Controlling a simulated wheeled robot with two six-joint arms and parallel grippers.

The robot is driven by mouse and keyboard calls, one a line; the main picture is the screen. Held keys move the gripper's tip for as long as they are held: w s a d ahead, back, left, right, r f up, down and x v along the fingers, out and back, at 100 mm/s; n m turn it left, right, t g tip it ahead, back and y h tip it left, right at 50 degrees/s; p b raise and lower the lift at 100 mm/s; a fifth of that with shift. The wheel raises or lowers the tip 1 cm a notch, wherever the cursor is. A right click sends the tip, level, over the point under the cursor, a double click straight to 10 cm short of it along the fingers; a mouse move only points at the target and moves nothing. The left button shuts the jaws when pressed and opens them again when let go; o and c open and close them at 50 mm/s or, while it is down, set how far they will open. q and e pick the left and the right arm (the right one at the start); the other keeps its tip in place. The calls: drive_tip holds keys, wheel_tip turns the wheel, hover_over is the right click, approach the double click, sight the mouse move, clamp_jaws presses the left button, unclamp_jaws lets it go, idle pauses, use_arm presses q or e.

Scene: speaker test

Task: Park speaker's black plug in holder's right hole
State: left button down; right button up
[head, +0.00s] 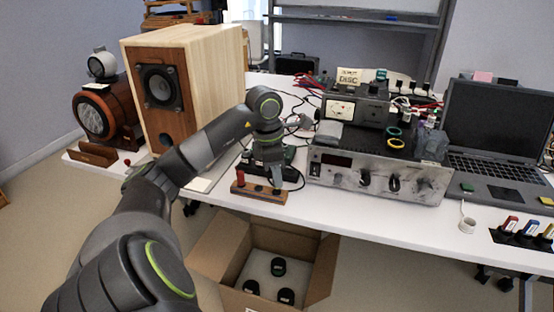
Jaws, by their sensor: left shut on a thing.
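The wooden holder (256,193) lies near the front edge of the white table. A red plug (240,178) stands upright at its left end. My left gripper (276,184) points down over the holder's right end and is shut on the black plug, which is mostly hidden between its fingers. I cannot tell whether the plug's tip is inside the right hole or just above it. The large wooden speaker (158,84) stands to the left, behind my left arm. My right gripper is not in view.
A silver amplifier (381,177) with a meter box (342,109) on it stands right of the holder. A laptop (497,125) is farther right. An open cardboard box (215,245) with dark round items sits below the table's front edge. Cables lie behind the holder.

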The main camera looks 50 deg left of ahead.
use_arm(q)
drive_tip(key=shift+f+b, duration=0.25)
drive_tip(key=shift+b, duration=0.1)
drive_tip(key=shift+b, duration=0.35)
idle(1.2)
drive_tip(key=shift+f+b, duration=0.75)
drive_tip(key=shift+f, duration=0.1)
idle(0.3)
drive_tip(key=c, duration=1.3)
unclamp_jaws()
drive_tip(key=shift+r, duration=0.1)
drive_tip(key=shift+r+p, duration=2.45)
drive_tip(key=shift+r, duration=1.3)
